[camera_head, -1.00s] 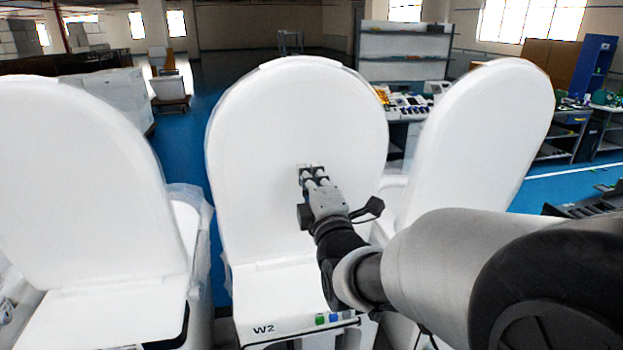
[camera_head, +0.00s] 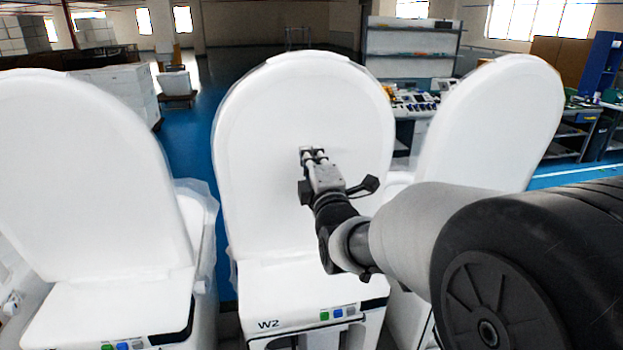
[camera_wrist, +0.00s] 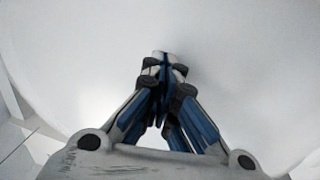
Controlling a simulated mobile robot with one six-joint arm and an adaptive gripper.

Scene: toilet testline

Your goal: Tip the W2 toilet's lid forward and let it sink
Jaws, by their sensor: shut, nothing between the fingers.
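The W2 toilet (camera_head: 270,290) stands in the middle of the head view, with the "W2" mark on its front. Its white lid (camera_head: 260,120) stands upright. My gripper (camera_head: 313,153) is shut and empty, in front of the middle of the lid's face. In the wrist view my gripper (camera_wrist: 163,60) has its fingertips together, and the white lid (camera_wrist: 235,60) fills most of the picture behind them. I cannot tell whether the fingertips touch the lid.
Another white toilet with its lid up (camera_head: 80,170) stands close on the left, and a further raised lid (camera_head: 490,125) stands on the right. Blue floor (camera_head: 195,140) shows behind. A workbench with small parts (camera_head: 415,105) stands at the back.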

